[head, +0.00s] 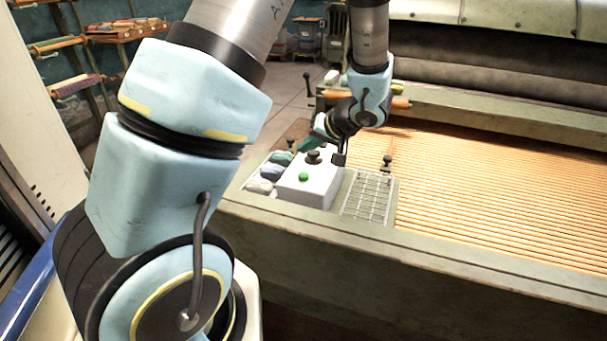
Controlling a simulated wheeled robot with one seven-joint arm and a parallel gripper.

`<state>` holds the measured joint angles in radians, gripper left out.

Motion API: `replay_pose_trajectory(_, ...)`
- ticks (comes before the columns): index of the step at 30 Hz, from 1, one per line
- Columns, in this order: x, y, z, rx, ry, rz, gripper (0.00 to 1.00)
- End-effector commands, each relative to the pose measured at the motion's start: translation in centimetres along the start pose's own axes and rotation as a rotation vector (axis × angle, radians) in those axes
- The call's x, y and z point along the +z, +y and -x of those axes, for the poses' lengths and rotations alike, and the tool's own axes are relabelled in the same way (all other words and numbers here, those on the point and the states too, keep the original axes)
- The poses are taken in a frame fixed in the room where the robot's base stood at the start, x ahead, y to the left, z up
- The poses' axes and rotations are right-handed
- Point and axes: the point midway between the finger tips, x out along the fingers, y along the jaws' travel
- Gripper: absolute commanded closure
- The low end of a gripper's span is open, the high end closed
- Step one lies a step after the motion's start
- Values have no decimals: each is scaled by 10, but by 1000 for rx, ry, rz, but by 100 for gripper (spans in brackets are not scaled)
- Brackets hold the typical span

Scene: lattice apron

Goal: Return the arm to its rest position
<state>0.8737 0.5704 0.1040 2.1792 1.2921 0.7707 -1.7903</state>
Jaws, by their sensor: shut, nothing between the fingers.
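My arm, with pale blue joint covers, fills the left of the head view and bends over to the far end of the work surface. My gripper (339,160) hangs at the arm's end, small and dark, pointing down beside a white box (305,188). The fingers look shut with nothing held. The box has a black knob (313,156) on top and a green button (304,176) on its front. I cannot tell whether the gripper touches the box.
A wire-grid tray (369,196) lies right of the box, and grey and green lumps (270,172) lie left of it. A bed of tan slats (480,190) stretches right behind a green-grey front rail (420,255). Shelves with coloured rolls (75,87) stand at the back left.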

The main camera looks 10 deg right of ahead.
Motion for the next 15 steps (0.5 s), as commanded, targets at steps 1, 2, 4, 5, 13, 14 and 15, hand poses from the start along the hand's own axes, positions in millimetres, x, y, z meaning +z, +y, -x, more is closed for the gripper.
replay_pose_trajectory(1,0,0,0,0,0,0,100)
replay_pose_trajectory(2,0,0,0,0,0,0,100)
replay_pose_trajectory(4,0,0,0,0,-1,0,100)
replay_pose_trajectory(5,0,-1,0,-1,-4,0,100)
replay_pose_trajectory(13,40,-69,-8,36,-253,-19,100)
replay_pose_trajectory(14,48,-79,-7,56,-296,-21,100)
replay_pose_trajectory(15,59,-92,-6,87,-350,-22,100)
